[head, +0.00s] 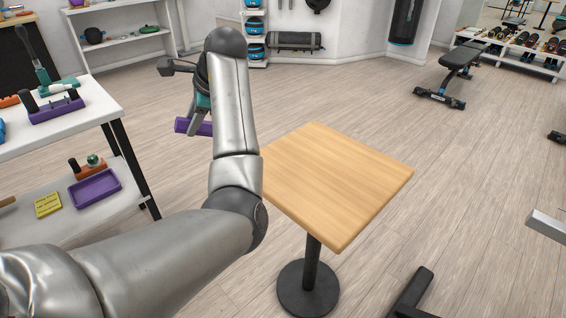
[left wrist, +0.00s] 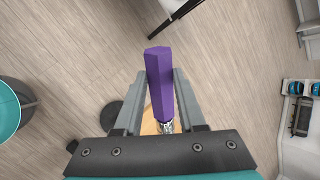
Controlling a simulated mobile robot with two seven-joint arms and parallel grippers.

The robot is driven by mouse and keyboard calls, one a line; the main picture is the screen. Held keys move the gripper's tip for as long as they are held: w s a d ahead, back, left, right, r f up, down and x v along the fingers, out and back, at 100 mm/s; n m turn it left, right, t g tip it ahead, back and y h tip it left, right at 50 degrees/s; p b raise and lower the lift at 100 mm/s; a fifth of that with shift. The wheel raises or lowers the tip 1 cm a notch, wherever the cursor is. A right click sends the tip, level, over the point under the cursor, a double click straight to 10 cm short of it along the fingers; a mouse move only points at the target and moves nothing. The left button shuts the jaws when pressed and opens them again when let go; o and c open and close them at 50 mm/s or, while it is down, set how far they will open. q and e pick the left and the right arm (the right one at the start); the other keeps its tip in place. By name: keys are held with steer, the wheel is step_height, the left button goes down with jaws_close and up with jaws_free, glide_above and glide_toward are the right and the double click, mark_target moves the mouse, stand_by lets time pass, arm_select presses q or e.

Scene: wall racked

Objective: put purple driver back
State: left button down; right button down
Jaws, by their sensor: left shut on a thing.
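The purple driver (left wrist: 160,80) has a faceted purple handle and a metal shank by the palm. My left gripper (left wrist: 158,82) is shut on it, with one grey finger on each side of the handle. In the head view the purple handle (head: 182,125) sticks out to the left of my left gripper (head: 203,113), raised left of the wooden table. My own forearm hides part of the gripper there. My right gripper is not in view. I cannot tell which place the driver belongs in.
The small wooden table (head: 335,180) is bare. At left, a white table (head: 85,125) bears a purple holder (head: 55,110) with dark posts. Its lower shelf has a purple tray (head: 97,188) and a yellow note (head: 47,204). A bench (head: 450,75) stands far right. Open floor lies between.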

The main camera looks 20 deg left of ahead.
mark_target(209, 125)
arm_select(q)
steer(key=w+d+n, duration=0.1)
steer(key=w+d+n+h, duration=0.1)
steer(key=d+n, duration=0.1)
steer(key=shift+w+d+r, duration=0.1)
steer(key=shift+w+d, duration=0.1)
steer(key=w+d+r+n+t+h, duration=0.1)
steer(key=w+d+r, duration=0.1)
steer(key=d, duration=0.4)
steer(key=shift+w+d+r+n, duration=0.25)
steer(key=shift+d+r+n, duration=0.05)
steer(key=shift+d+n, duration=0.1)
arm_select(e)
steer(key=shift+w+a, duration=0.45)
arm_select(q)
steer(key=shift+b, duration=0.3)
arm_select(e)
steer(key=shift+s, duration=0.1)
